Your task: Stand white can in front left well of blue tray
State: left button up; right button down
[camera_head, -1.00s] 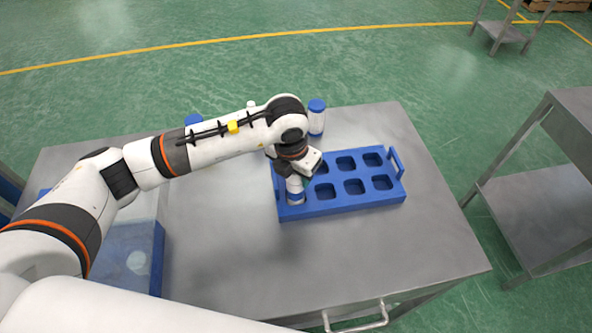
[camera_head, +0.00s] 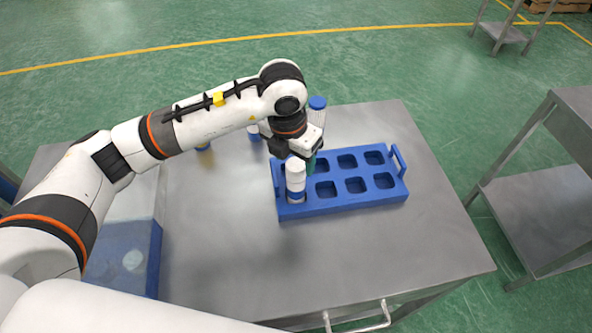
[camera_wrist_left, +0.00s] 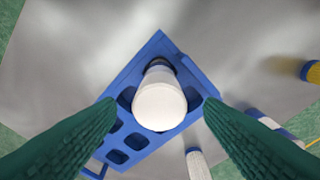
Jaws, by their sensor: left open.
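The white can (camera_head: 296,178), with a blue band near its base, stands upright in the front left well of the blue tray (camera_head: 335,208). In the left wrist view the can (camera_wrist_left: 159,100) is seen from above, in the end well of the tray (camera_wrist_left: 143,52). My left gripper (camera_head: 303,160) is above and just behind the can. Its green fingers (camera_wrist_left: 160,120) are spread apart on either side of the can, with gaps to it. The can's foot is hidden in the well. My right gripper is not in view.
A white container with a blue lid (camera_head: 317,110) stands behind the tray. Other containers stand behind my left arm, partly hidden, one with a yellow part (camera_head: 203,147). A blue bin (camera_head: 125,262) is at the left. The metal table (camera_head: 400,250) is clear in front.

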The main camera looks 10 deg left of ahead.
pick_arm(q)
jog(key=r, duration=0.2)
jog(key=r+b, duration=0.1)
jog(key=r, duration=0.1)
jog(key=s+r, duration=0.1)
jog(key=r, duration=0.1)
jog(key=shift+a+r, duration=0.15)
jog(key=shift+r, duration=0.1)
jog(key=shift+f, duration=0.1)
